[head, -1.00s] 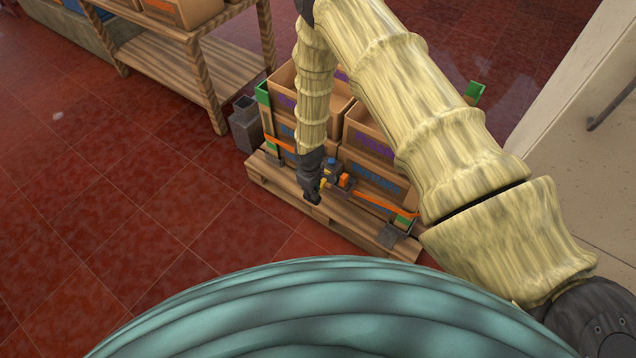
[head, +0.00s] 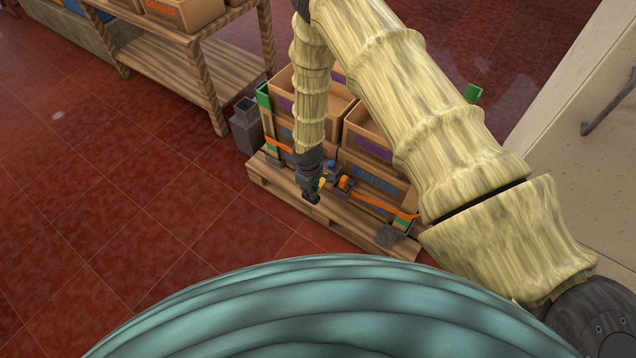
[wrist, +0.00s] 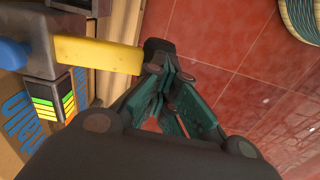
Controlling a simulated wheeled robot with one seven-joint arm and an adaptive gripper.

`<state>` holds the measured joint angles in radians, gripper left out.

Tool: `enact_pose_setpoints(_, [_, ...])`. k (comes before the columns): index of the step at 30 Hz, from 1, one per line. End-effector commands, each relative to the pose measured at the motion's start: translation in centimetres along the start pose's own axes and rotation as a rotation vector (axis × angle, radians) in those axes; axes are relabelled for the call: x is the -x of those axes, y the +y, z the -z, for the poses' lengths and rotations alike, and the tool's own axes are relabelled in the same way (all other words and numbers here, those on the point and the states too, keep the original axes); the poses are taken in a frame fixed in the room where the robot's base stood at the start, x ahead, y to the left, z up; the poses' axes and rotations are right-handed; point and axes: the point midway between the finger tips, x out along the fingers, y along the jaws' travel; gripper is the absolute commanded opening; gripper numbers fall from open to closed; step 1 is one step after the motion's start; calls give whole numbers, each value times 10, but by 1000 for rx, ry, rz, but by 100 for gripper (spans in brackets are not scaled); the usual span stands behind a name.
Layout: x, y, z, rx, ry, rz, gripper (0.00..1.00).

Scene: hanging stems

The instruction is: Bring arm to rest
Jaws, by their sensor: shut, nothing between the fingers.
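My gripper (head: 313,197) hangs at the end of my arm, pointing down in front of the strapped boxes on the pallet. In the wrist view the gripper (wrist: 160,62) is shut, its dark fingertips together with nothing between them. A yellow bar (wrist: 98,54) joined to a grey and blue device lies close beside the fingertips; whether they touch I cannot tell. In the head view this device (head: 332,165) with an orange part sits at the orange strap, partly hidden behind my gripper.
Cardboard boxes (head: 370,185) stand on a wooden pallet (head: 280,188), held by an orange strap and green corner guards. A grey block-like container (head: 245,128) stands beside it. A wooden shelf table (head: 210,75) is at upper left, a pale wall (head: 585,120) at right. Red floor (head: 130,210) at left is free.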

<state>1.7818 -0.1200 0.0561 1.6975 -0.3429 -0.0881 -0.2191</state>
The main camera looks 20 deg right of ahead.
Motion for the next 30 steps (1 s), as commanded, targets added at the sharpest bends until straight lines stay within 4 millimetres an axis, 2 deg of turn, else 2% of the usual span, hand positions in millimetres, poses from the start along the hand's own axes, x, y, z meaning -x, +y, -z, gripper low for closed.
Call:
enact_pose_setpoints(5, [1,0,0,0,0,0,0])
enact_pose_setpoints(12, [14,-1,0,0,0,0,0])
enact_pose_setpoints(18, [13,-1,0,0,0,0,0])
enact_pose_setpoints(20, [13,-1,0,0,0,0,9])
enact_pose_setpoints(30, [13,-1,0,0,0,0,71])
